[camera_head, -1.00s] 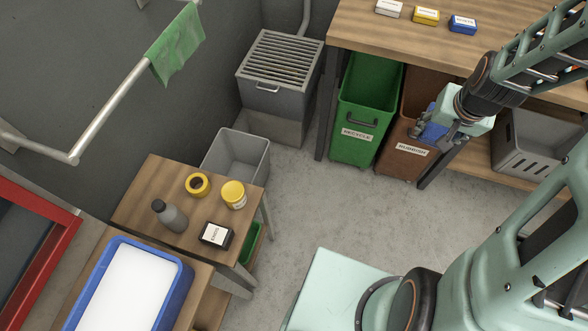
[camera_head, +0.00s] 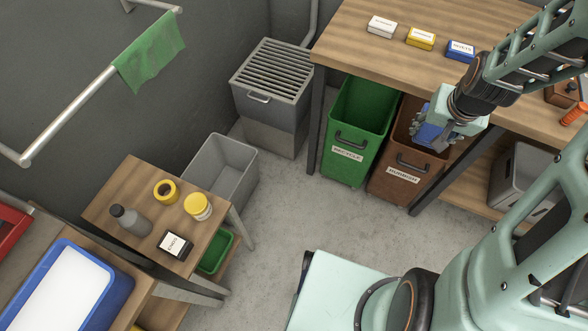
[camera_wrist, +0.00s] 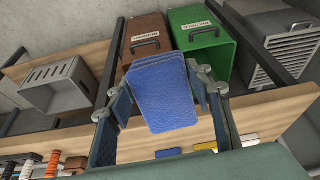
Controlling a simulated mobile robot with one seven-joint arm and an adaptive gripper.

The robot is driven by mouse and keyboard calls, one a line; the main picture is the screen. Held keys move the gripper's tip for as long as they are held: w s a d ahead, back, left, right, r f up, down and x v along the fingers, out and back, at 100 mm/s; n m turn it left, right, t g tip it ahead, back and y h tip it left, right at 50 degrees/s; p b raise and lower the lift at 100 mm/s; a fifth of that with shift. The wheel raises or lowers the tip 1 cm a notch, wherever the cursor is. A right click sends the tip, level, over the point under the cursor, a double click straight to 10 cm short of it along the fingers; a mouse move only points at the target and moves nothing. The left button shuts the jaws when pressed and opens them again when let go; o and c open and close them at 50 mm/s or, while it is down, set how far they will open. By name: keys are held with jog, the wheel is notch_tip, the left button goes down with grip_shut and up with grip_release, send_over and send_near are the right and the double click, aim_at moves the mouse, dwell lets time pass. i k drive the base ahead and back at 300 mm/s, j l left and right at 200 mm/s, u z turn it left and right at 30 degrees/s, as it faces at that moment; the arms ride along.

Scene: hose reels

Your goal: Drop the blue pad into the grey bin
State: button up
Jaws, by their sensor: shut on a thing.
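The blue pad (camera_head: 428,134) is held between the fingers of my gripper (camera_head: 432,138), in front of the top of the brown rubbish bin in the head view. In the wrist view the pad (camera_wrist: 163,92) fills the middle, between the two fingers, and looks like a textured blue block. My gripper is shut on it, and the pad hangs clear of any surface that I can see. The open grey bin (camera_head: 243,160) stands on the floor at the left, behind the small wooden table. It looks empty and is well away from my gripper.
A green recycle bin (camera_head: 343,155) and the brown rubbish bin (camera_head: 390,183) stand under the workbench (camera_head: 345,40). A grey slotted crate (camera_wrist: 45,97) is on the lower shelf. The small table (camera_head: 125,185) holds several items. Concrete floor (camera_head: 290,215) between is clear.

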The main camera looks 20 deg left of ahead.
aim_at(224, 182)
jog(key=i+u, duration=0.25)
jog(key=u, duration=0.2)
jog(key=i+u, duration=0.2)
jog(key=u, duration=0.3)
jog(key=i+u, duration=0.15)
jog(key=u, duration=0.35)
jog(key=i+l+u, duration=0.1)
jog(key=u, duration=0.35)
jog(key=i+l+u, duration=0.1)
jog(key=u, duration=0.4)
jog(key=i+l+u, duration=0.2)
jog(key=u, duration=0.3)
jog(key=i+l+u, duration=0.15)
jog(key=u, duration=0.3)
jog(key=l+u, duration=0.45)
jog(key=i+l+u, duration=0.1)
jog(key=u, duration=0.3)
jog(key=l, duration=0.1)
